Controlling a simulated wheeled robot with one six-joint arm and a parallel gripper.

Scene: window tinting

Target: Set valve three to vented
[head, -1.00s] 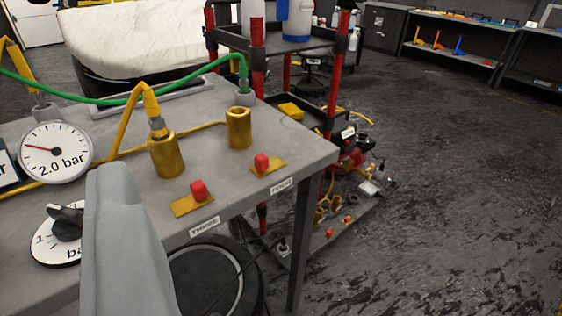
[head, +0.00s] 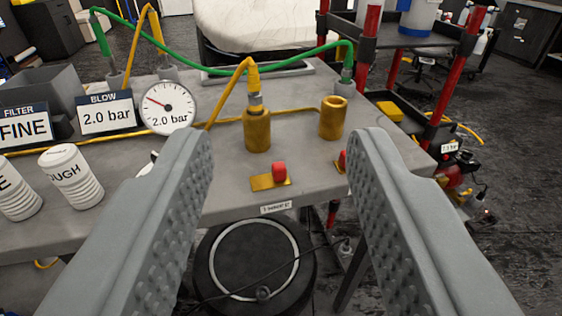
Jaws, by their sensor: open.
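Valve three is the small red knob (head: 279,172) on a brass plate (head: 266,184) near the bench's front edge. A label (head: 276,208) is on the edge below it, too small to read clearly now; it read THREE a second ago. Whether the knob stands at vented cannot be told. My gripper (head: 280,148) is open and empty, its two grey ribbed fingers left and right of the valve in the picture, apart from it. A second red knob (head: 342,161), valve four, is partly hidden by the right finger.
Behind valve three stands a brass cylinder (head: 257,132) with a yellow hose; another brass cylinder (head: 333,118) is to its right. A gauge (head: 168,107), signs and white bottles (head: 72,177) are at left. A round black drum (head: 255,265) is below the bench edge.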

